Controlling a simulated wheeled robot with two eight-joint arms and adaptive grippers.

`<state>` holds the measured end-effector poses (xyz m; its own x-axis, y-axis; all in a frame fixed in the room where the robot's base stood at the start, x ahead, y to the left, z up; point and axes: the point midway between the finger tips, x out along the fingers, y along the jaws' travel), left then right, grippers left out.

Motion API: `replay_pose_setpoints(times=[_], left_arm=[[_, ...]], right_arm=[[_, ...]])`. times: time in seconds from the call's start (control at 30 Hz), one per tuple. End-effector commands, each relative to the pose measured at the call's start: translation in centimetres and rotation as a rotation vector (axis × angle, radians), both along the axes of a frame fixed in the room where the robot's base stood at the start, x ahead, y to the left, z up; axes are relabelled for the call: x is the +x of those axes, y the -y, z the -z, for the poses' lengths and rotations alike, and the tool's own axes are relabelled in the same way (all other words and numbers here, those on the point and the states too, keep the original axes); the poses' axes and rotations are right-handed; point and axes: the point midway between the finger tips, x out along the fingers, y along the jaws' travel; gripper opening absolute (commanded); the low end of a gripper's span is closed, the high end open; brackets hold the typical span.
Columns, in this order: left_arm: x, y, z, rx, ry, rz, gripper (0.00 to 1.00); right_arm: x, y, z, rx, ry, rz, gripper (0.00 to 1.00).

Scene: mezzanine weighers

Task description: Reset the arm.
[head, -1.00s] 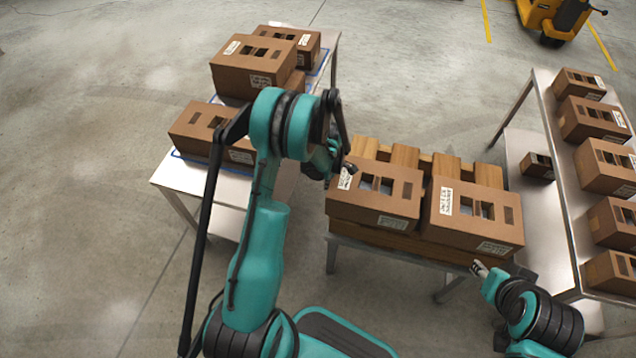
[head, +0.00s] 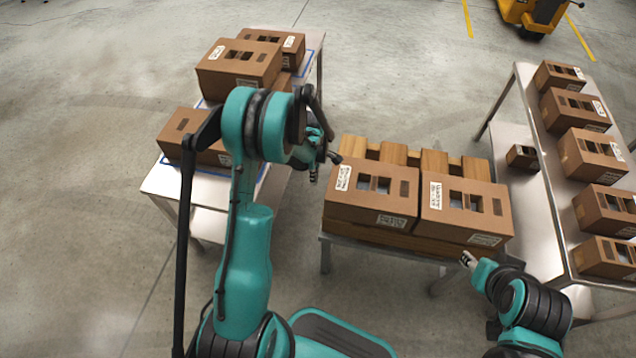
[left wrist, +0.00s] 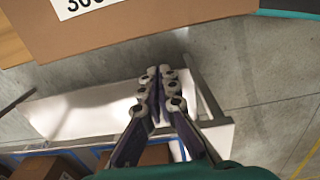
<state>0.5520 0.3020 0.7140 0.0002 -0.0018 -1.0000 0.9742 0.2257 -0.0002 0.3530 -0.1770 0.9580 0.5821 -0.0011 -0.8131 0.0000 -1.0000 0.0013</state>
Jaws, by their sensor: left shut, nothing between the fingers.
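My left arm reaches up the middle of the head view. Its gripper (head: 326,162) hangs between the left table and the middle stand, just left of a brown box (head: 370,196). In the left wrist view my left gripper (left wrist: 160,72) has its fingers together with nothing between them. A brown box (left wrist: 120,28) fills the top of that view, beyond the fingertips. My right gripper (head: 467,260) is at the lower right, near the front right corner of the middle stand. It is too small to tell whether it is open.
Two boxes, the second one here (head: 462,210), sit side by side on the middle stand, with wooden blocks (head: 393,153) behind. The left table (head: 165,183) holds several boxes, some stacked. The right table (head: 530,85) carries a row of boxes. A yellow vehicle (head: 535,14) stands far back.

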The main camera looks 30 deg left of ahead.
Motion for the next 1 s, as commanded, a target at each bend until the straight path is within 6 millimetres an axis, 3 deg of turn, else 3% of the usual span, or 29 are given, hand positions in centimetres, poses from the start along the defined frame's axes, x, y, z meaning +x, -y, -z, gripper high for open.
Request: replay_pose_setpoints(times=[0.03, 0.2, 0.7, 0.77, 1.0], left_arm=[[0.0, 0.0, -1.7, 0.000, 0.000, 0.000, 0.00], [0.0, 0.0, -4.6, 0.000, 0.000, 0.000, 0.00], [-0.1, 0.3, -6.9, 0.002, 0.011, 0.032, 0.00], [-0.4, 0.8, -8.2, 0.007, 0.027, 0.081, 0.00], [-3.4, 4.1, -16.9, 0.066, 0.154, 0.475, 0.00]], right_arm=[[0.0, 0.0, -1.0, 0.000, 0.000, 0.000, 0.40], [0.0, 0.0, -2.1, 0.000, 0.000, 0.000, 0.40], [0.0, 0.0, -2.5, 0.000, 0.000, 0.000, 0.40], [0.0, 0.0, -2.5, 0.000, 0.000, 0.000, 0.40], [0.0, 0.0, -2.5, 0.000, 0.000, 0.000, 0.40]])
